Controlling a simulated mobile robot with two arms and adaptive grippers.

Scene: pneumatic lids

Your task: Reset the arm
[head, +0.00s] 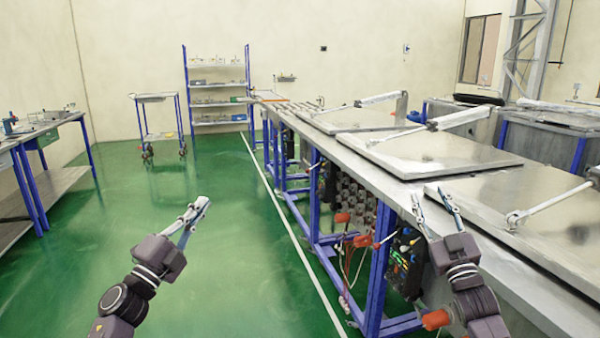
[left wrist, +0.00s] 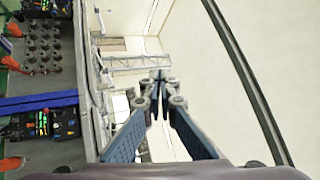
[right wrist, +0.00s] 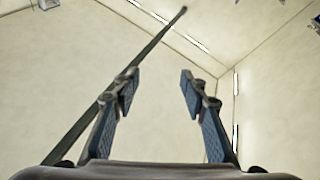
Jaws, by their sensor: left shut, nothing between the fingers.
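My left gripper (head: 198,207) is raised over the green floor, left of the long metal bench, its two fingers together. In the left wrist view its fingertips (left wrist: 158,80) meet with nothing between them. My right gripper (head: 432,204) is in front of the bench edge, its fingers apart. In the right wrist view its fingers (right wrist: 158,82) stand apart and empty against the pale wall and ceiling. Flat metal lids lie along the bench: a near lid (head: 540,210), a middle lid (head: 425,153) and a far lid (head: 345,118), each with a white arm.
The metal bench (head: 375,180) has blue legs, with orange-handled parts (head: 342,218) and a dark control panel (head: 407,262) on its front. A side table (head: 40,127) stands left, a cart (head: 158,97) and shelf unit (head: 218,92) at the back. Green floor (head: 235,260) between is clear.

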